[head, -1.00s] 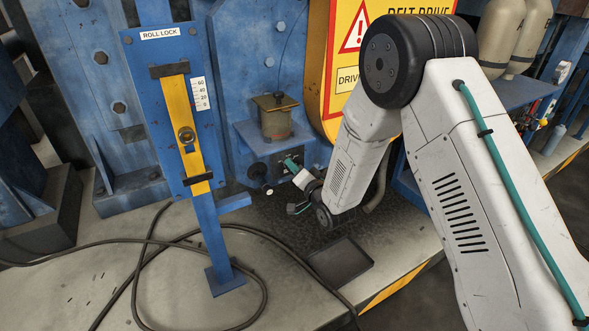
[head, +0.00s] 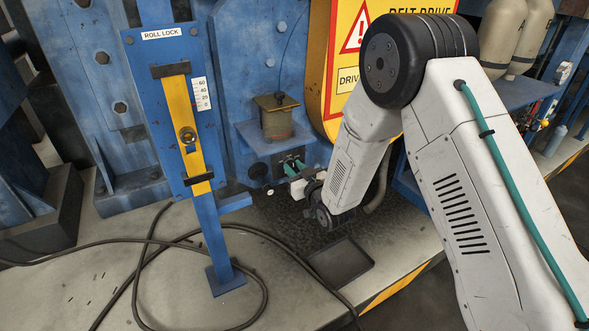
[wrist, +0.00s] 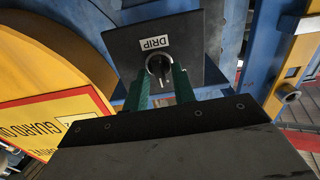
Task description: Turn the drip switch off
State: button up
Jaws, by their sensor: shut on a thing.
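The drip switch is a dark round knob (wrist: 159,67) on a black box, under a white DRIP label (wrist: 154,43) that reads upside down in the wrist view. My gripper (wrist: 160,80) has its two green fingers on either side of the knob, shut on it. In the head view my gripper (head: 293,166) is at the front of the black switch box (head: 262,170), below the rusty pot. There the knob is hidden by the fingers and wrist. Which position the switch points to is too small to tell.
A rusty lidded pot (head: 276,117) stands on a blue ledge just above the switch. The yellow belt-drive guard (head: 330,65) is close on the right. The roll lock post (head: 205,215) stands at left. A black tray (head: 341,262) and loose cables lie below.

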jog(key=n, duration=0.6)
jog(key=shift+f, duration=0.15)
jog(key=n, duration=0.5)
jog(key=shift+n, duration=0.3)
jog(key=o, duration=0.6)
jog(key=shift+o, duration=0.2)
jog(key=v, duration=0.8)
